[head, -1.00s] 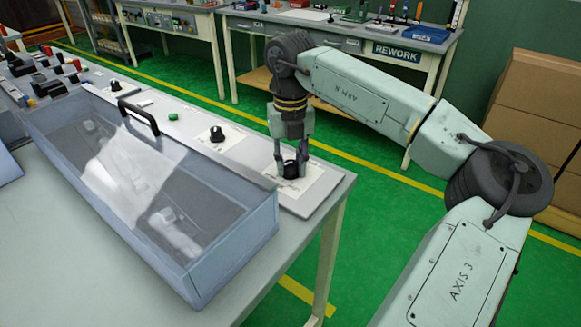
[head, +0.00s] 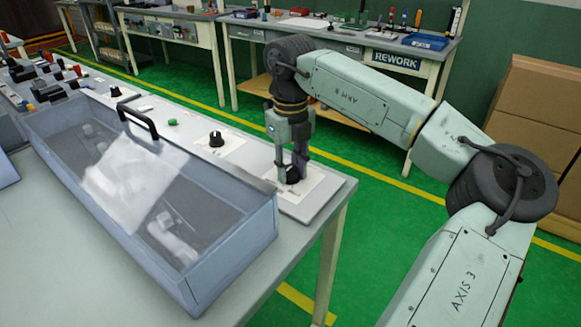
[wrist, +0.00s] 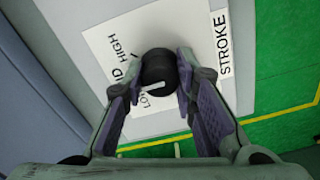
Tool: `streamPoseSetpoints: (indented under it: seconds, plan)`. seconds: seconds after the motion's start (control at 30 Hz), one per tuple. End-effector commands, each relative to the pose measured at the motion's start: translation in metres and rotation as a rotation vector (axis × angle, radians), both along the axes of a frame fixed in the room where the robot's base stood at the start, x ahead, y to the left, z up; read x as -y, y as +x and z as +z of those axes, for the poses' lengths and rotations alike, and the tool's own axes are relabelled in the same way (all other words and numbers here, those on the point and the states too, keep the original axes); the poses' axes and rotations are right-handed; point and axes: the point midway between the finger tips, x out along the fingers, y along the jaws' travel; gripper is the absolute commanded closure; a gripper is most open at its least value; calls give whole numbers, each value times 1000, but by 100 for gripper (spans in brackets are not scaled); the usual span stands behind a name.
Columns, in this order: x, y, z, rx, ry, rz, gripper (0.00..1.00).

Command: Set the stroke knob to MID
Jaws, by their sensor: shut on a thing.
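The stroke knob (wrist: 158,72) is round and black with a white pointer line. It sits on a white label plate (wrist: 101,45) marked STROKE, with HIGH, a partly covered MID and a partly covered LOW on its left side in the wrist view. The pointer line lies nearly level, its left end near the LOW lettering; which end marks the setting is unclear. My gripper (wrist: 163,65) is shut on the knob, one finger on each side. In the head view my gripper (head: 291,178) reaches straight down onto the knob (head: 292,174) at the panel's near right end.
A clear-lidded box (head: 232,245) with a black handle (head: 138,118) stands left of the knob. Another black knob (head: 216,139) and a green button (head: 172,122) sit farther along the panel. The bench edge is just right of the knob.

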Motion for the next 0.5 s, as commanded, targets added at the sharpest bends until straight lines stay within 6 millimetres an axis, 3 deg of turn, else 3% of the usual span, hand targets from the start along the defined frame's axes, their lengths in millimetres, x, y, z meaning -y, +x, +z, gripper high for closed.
streamPoseSetpoints:
  seconds: [0.13,0.17,0.5]
  plan:
    - [0,1,1,3,1,-1,100]
    - [0,1,1,3,1,-1,74]
    - [0,0,0,1,0,-1,54]
